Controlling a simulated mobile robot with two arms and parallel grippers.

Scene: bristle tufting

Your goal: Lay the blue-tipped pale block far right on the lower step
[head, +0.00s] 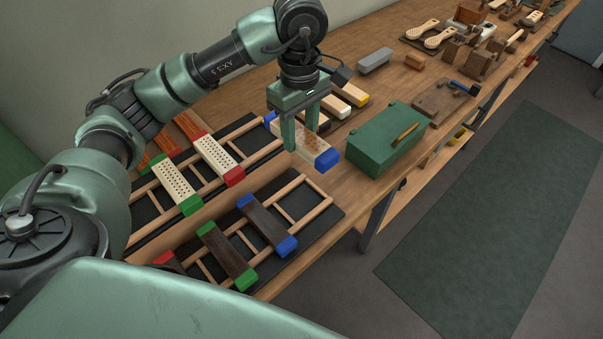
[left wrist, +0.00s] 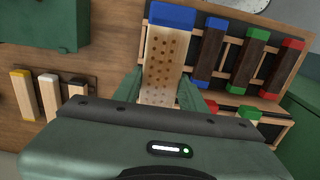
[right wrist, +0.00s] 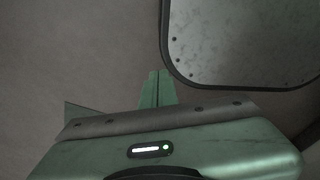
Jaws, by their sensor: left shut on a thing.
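The blue-tipped pale block (head: 296,135) has brown dots on top and blue ends. My left gripper (head: 300,138) is shut around its middle, holding it over the right end of the racks; the block also shows in the left wrist view (left wrist: 166,62). The lower step's rack (head: 318,214) lies in front, with dark blocks tipped red (head: 168,260), green (head: 228,256) and blue (head: 266,224); its right end is bare. The upper rack (head: 148,210) holds a green-tipped (head: 175,184) and a red-tipped pale block (head: 217,157). My right gripper (right wrist: 155,88) is shut and empty, in the right wrist view only.
A green box (head: 385,140) stands just right of the held block. Pale blocks with coloured ends (head: 350,92) lie behind my gripper. A grey block (head: 375,61) and wooden tools fill the far bench. The bench's front edge is close to the lower rack.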

